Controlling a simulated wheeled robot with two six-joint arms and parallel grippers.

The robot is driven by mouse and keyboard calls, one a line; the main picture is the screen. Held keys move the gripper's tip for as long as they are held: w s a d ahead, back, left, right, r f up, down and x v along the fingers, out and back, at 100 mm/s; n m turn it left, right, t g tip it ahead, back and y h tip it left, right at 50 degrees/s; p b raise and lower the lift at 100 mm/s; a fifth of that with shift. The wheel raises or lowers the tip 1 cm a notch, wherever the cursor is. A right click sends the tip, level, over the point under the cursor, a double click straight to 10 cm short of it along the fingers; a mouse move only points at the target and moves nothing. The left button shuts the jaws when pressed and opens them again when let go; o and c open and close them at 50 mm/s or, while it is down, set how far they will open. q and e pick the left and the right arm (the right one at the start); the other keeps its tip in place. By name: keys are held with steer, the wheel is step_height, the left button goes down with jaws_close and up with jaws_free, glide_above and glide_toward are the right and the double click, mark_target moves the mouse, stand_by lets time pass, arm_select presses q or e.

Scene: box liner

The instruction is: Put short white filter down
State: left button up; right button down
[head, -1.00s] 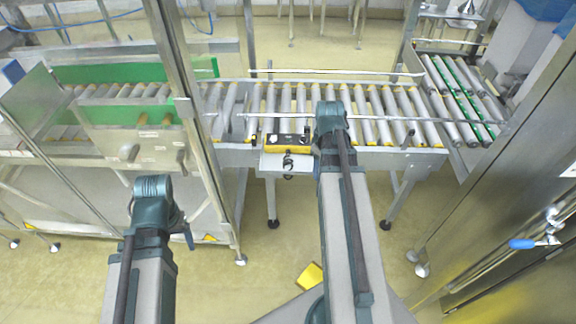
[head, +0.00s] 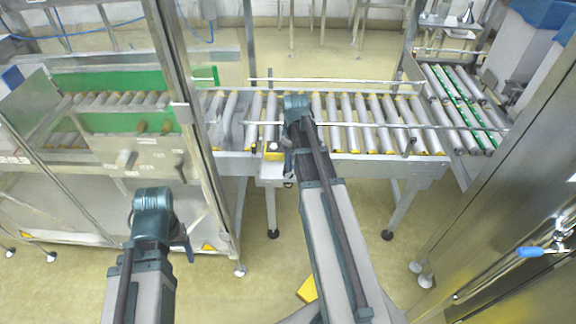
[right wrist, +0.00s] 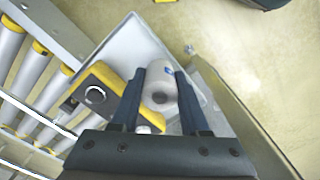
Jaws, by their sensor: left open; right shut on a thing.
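In the head view my right arm hides the filter. My left gripper (head: 187,243) is open at the lower left, mostly hidden behind its own wrist, away from the conveyor.
A yellow-and-grey box with a round button (right wrist: 95,94) is close left of the filter. A roller conveyor (head: 345,108) runs across the scene. A metal frame post (head: 190,110) stands between my arms. A yellow object (head: 307,289) shows low down. Open floor lies in front of the conveyor.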

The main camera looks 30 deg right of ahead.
steer(key=shift+w+a, duration=0.15)
steer(key=shift+w, duration=0.5)
steer(key=shift+w+a+f, duration=0.1)
steer(key=shift+w, duration=0.5)
step_height(320, 180, down, 4)
steer(key=b, duration=0.4)
steer(key=shift+w+a, duration=0.1)
steer(key=shift+w, duration=0.05)
steer(key=shift+r, duration=0.25)
steer(key=shift+f, duration=0.15)
steer(key=shift+c, duration=2)
jaws_free()
